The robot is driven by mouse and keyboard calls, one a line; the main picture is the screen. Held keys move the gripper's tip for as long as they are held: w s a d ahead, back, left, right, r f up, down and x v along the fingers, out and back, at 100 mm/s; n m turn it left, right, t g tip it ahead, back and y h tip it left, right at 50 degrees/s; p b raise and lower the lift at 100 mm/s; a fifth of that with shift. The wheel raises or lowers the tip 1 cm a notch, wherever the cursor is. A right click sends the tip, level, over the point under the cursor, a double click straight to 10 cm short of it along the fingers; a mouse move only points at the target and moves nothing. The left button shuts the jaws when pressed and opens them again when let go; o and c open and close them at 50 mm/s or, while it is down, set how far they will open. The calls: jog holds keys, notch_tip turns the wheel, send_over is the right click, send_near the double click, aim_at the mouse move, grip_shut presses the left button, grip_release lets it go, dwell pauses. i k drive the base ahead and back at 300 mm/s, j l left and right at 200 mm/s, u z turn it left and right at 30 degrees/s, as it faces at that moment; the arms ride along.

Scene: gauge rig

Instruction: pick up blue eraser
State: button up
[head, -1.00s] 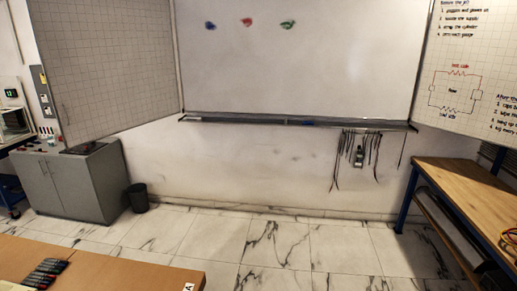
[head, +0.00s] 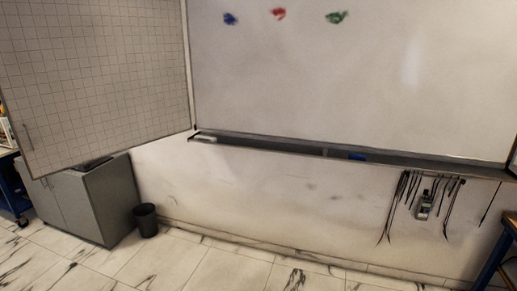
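A small blue item, which looks like the blue eraser (head: 357,157), lies on the dark tray ledge (head: 270,147) under the whiteboard, right of the middle of the head view. It is far off and small. A whitish object (head: 204,139) sits at the ledge's left end. The whiteboard (head: 330,80) bears a blue, a red and a green smudge near its top. My gripper is not in view.
A grey cabinet (head: 88,205) and a dark bin (head: 146,220) stand at the left. Black cables and a device (head: 425,205) hang below the ledge at right. A blue table leg (head: 492,262) shows at the lower right. The tiled floor (head: 200,266) before the wall is clear.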

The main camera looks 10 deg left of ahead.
aim_at(352, 156)
jog(key=i+j+u, duration=0.15)
jog(key=i+u, duration=0.7)
jog(key=i+l+u, duration=0.1)
jog(key=i+u, duration=0.35)
jog(key=i+l+u, duration=0.2)
jog(key=u, duration=0.2)
jog(key=i+z, duration=0.15)
jog(key=z, duration=2.15)
